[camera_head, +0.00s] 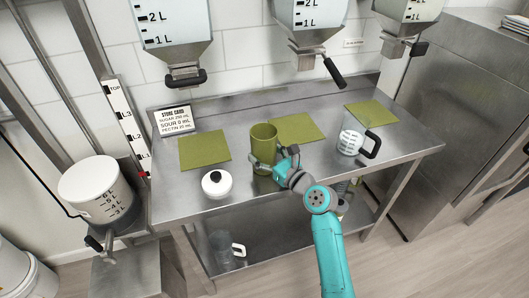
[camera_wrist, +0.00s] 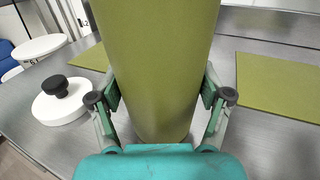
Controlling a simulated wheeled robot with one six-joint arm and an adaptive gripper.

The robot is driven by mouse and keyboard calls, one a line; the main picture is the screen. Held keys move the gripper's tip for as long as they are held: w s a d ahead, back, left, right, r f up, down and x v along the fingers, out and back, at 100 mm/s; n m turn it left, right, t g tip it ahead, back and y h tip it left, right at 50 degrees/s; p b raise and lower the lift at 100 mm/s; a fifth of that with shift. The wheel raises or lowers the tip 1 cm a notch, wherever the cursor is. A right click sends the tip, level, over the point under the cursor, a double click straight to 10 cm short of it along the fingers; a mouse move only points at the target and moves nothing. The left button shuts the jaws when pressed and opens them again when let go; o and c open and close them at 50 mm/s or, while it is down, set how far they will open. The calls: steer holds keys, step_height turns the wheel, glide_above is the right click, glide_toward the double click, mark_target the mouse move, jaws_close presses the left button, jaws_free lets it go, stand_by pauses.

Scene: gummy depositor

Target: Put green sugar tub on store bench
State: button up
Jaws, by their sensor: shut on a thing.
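The green sugar tub (camera_head: 263,143) is a tall olive-green cylinder, upright at the middle of the steel store bench (camera_head: 235,126). My gripper (camera_head: 271,167) is shut around the tub's lower part from the front. In the wrist view the tub (camera_wrist: 156,60) fills the middle, between the two fingers of my gripper (camera_wrist: 160,105). The tub's base looks at or very near the bench top; I cannot tell whether it touches. The tub has no lid on it in the head view.
A white lid with a black knob (camera_head: 217,184) lies left of the tub. Green mats (camera_head: 204,150), (camera_head: 297,128) and (camera_head: 371,113) lie on the bench. A measuring jug (camera_head: 351,143) stands right, a card (camera_head: 174,120) at back left. Hoppers (camera_head: 171,35) hang above.

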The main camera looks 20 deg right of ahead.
steer(key=o, duration=1.7)
steer(key=shift+f, duration=0.1)
steer(key=shift+s+d, duration=0.1)
steer(key=shift+s, duration=0.05)
steer(key=v, duration=1.1)
steer(key=shift+s, duration=0.35)
steer(key=shift+d, duration=0.1)
